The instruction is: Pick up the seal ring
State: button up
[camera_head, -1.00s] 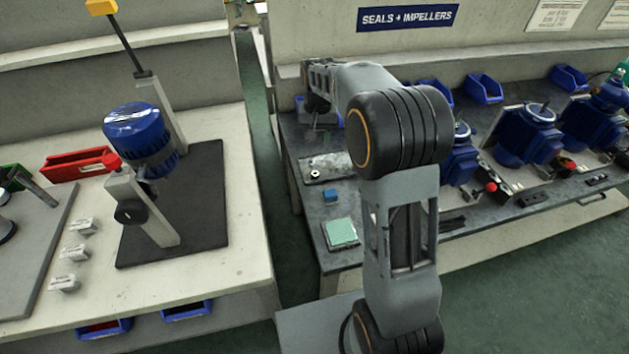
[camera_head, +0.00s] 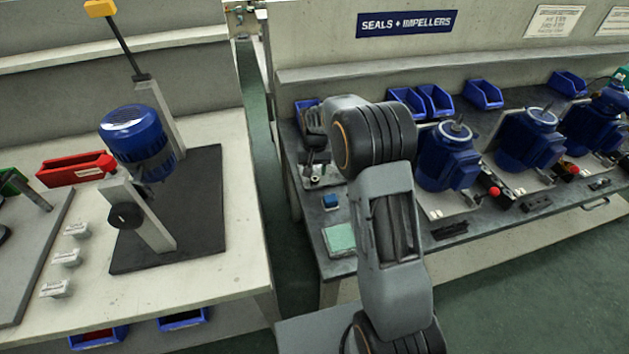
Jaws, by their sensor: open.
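My gripper (camera_head: 315,168) points down over a grey metal plate (camera_head: 334,177) at the left end of the dark right-hand bench. It is small in the view but its jaws look apart. The seal ring cannot be made out clearly now; the fingers cover the part of the plate where a small pale ring showed earlier. I cannot tell whether the fingers touch the ring or are above it.
A blue block (camera_head: 330,202) and a pale green pad (camera_head: 340,239) lie in front of the plate. Blue bins (camera_head: 435,101) stand behind. Blue pumps (camera_head: 447,157) stand to the right. A blue motor on a stand (camera_head: 137,140) is on the left bench.

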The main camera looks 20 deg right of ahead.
aim_at(315, 178)
jog(key=shift+f, duration=1.75)
jog(key=c, duration=0.7)
jog(key=shift+o, duration=0.2)
jog(key=shift+r, duration=0.15)
jog(key=shift+r, duration=0.6)
jog(key=s+d+r, duration=1)
jog(key=r, duration=0.1)
jog(key=shift+r, duration=0.3)
